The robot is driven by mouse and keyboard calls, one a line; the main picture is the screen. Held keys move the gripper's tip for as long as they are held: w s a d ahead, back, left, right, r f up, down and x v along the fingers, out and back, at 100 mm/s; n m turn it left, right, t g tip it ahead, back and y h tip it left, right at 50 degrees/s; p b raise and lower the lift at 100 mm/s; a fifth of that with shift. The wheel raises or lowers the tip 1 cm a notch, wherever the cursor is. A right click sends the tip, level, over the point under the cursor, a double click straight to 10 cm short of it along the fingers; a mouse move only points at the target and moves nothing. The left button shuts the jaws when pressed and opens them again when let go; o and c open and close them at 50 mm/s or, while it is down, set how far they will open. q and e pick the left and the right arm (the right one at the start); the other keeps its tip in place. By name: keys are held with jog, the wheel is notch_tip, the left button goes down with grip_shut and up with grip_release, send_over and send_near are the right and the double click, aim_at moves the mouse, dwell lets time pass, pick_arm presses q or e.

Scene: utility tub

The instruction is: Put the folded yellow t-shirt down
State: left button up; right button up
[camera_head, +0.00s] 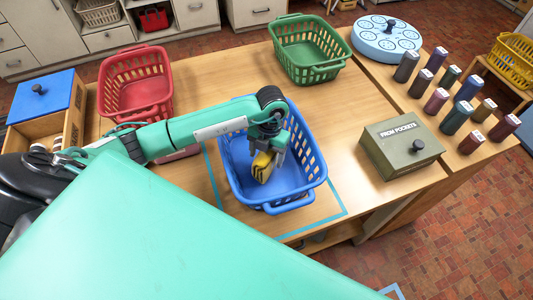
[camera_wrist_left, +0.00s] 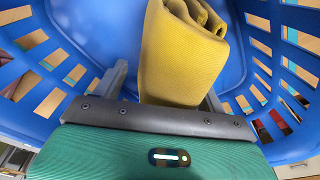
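The folded yellow t-shirt (camera_head: 261,168) is inside the blue basket (camera_head: 315,181), standing tilted on edge beside my left gripper (camera_head: 269,155). In the left wrist view the t-shirt (camera_wrist_left: 182,55) fills the middle, with its folds at the top. My left gripper (camera_wrist_left: 160,85) has its fingers spread apart. A gap shows between the left-hand finger and the cloth; the other finger is mostly hidden behind the t-shirt. Whether the t-shirt's lower edge rests on the basket floor is hard to tell. My right gripper is not in view.
The basket's slotted walls surround my left gripper. A red basket (camera_head: 135,85) and a green basket (camera_head: 308,48) stand farther back. A green box (camera_head: 402,148) is at the right, near several small cylinders. Blue tape (camera_head: 217,181) marks the table around the blue basket.

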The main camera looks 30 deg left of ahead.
pick_arm(q)
jog(key=shift+r, duration=0.25)
jog(key=r+b, duration=0.1)
jog(key=r, duration=0.2)
jog(key=w+r+b, duration=0.1)
jog(key=r, duration=0.3)
jog(key=r+b, duration=0.1)
jog(key=r, duration=0.2)
jog(key=shift+w+r, duration=0.2)
jog(key=shift+w, duration=0.15)
jog(key=shift+r, duration=0.6)
